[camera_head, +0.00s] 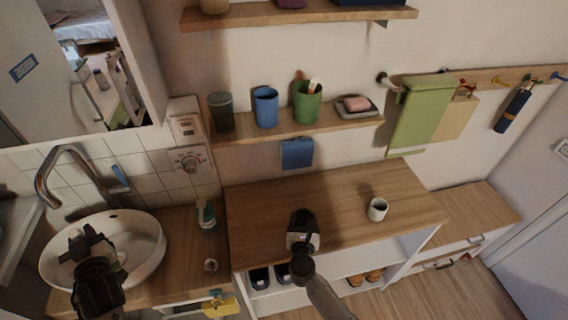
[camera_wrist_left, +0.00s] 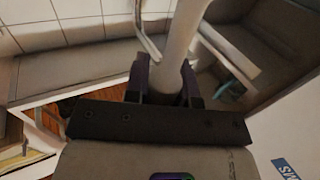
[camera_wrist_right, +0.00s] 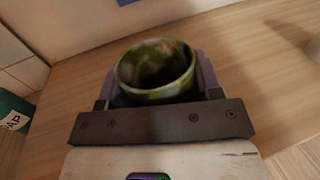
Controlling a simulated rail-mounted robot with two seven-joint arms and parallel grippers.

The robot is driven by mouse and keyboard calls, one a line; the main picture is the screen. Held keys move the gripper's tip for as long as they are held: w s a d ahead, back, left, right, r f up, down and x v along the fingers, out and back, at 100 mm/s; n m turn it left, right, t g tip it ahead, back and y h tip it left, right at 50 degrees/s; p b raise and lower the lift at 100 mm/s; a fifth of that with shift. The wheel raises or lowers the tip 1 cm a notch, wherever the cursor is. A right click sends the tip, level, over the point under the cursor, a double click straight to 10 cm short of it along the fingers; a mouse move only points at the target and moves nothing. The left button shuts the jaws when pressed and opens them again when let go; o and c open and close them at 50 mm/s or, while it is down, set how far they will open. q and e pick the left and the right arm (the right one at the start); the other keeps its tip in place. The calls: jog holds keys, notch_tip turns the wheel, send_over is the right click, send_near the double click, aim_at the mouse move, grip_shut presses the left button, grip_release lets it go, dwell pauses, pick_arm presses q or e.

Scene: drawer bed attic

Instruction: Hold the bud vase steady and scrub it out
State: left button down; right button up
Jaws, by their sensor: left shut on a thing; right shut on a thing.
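My left gripper (camera_head: 92,245) is over the sink at the left of the head view. In the left wrist view, its fingers (camera_wrist_left: 166,92) are shut on a pale, smooth rod (camera_wrist_left: 182,45) running up out of frame. I cannot tell its far end. My right gripper (camera_head: 302,218) is over the front part of the wooden counter. In the right wrist view, its fingers (camera_wrist_right: 158,92) are shut around a mottled green and brown vase (camera_wrist_right: 155,72). Its round open mouth faces the camera and its inside looks dark. The head view hardly shows either held thing.
A white basin (camera_head: 145,245) with a metal tap (camera_head: 62,160) is at left. A green bottle (camera_head: 206,215) stands beside it. A white cup (camera_head: 377,209) stands on the wooden counter (camera_head: 340,200), otherwise mostly clear. A shelf (camera_head: 340,125) above holds cups and a soap dish.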

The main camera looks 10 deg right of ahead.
dwell(0.4)
jog(key=o, duration=1.1)
jog(key=shift+s, duration=0.1)
jog(key=v, duration=1.2)
